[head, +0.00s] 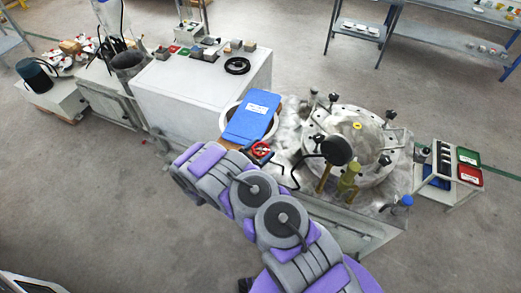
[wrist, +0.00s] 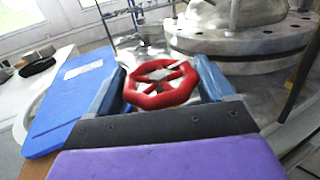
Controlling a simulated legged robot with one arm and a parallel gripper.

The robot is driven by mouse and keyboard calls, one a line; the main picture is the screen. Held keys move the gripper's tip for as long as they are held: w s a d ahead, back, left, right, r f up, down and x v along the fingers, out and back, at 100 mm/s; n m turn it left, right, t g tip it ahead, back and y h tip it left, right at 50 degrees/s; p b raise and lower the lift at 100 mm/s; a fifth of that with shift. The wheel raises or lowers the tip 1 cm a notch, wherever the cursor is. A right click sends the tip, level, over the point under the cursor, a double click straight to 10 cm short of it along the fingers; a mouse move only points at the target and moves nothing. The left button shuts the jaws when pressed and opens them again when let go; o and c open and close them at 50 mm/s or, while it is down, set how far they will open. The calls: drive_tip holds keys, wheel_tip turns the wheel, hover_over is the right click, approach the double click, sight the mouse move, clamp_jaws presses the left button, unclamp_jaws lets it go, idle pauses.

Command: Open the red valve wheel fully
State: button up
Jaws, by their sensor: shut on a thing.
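The red valve wheel (wrist: 160,84) is an eight-sided spoked handwheel, and it fills the space between my fingers in the wrist view. My gripper (wrist: 158,92) has one blue-grey finger on each side of the wheel and is shut on its rim. In the head view the wheel (head: 261,149) is a small red ring just beyond the end of my purple and grey arm. My gripper's fingers are too small and hidden to make out there. The valve stem below the wheel is mostly hidden.
A blue board (head: 252,117) with a white label lies left of the wheel, close to my left finger. A large bolted metal vessel (head: 358,145) with a black gauge (head: 336,150) stands to the right. A white bench (head: 200,95) holds small parts behind. Open floor lies to the left.

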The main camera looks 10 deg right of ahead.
drive_tip(key=shift+a+n+t+y+b, duration=0.1)
drive_tip(key=shift+n+t+y+b, duration=0.6)
drive_tip(key=shift+t, duration=0.4)
drive_tip(key=o, duration=0.9)
drive_tip(key=shift+w, duration=0.1)
drive_tip(key=shift+a, duration=0.1)
drive_tip(key=p+v, duration=0.3)
drive_tip(key=v, duration=1.4)
drive_tip(key=shift+a, duration=0.2)
